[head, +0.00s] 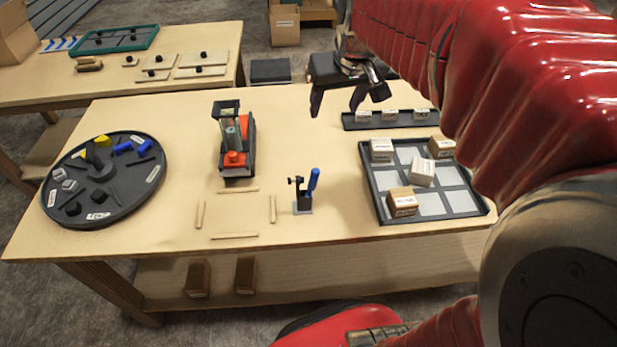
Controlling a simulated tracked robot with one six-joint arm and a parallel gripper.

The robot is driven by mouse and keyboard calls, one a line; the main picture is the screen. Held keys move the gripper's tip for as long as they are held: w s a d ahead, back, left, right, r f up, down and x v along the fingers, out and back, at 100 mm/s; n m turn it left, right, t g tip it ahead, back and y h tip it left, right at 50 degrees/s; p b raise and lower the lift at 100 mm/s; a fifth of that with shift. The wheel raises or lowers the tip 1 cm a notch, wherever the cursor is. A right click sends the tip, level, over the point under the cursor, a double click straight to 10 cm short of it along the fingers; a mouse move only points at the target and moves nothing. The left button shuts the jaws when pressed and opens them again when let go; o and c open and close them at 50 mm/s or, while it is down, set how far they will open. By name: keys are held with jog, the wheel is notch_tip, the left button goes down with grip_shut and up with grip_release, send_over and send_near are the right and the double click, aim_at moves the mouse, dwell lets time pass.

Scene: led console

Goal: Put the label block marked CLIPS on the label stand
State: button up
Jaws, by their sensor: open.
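A long low black holder (392,124) lies at the back right of the table, with small white-labelled blocks on it: a left one (363,116), a middle one (390,115) and a right one (420,114). Their print is too small to read, so I cannot tell which is CLIPS. I cannot tell for sure which item is the label stand. My gripper (335,107) is open and empty, fingers pointing down, above the table's back edge, left of the black holder and apart from the blocks.
A black grid tray (377,214) with several printed boxes is in front of the holder. A blue-handled clamp (303,195), an orange-and-black device (235,140), thin wooden strips (234,235) and a round black tray (108,214) with coloured parts stand leftward. The table's middle is partly clear.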

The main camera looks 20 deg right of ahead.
jog(key=s+a+f, duration=0.2)
jog(key=s+a, duration=0.3)
jog(key=s, duration=0.3)
jog(key=s+a+f+n, duration=0.1)
jog(key=s+a+f, duration=0.1)
jog(key=s+a, duration=0.4)
jog(key=s, duration=0.3)
jog(key=shift+f+t+y, duration=0.3)
jog(key=shift+f, duration=0.1)
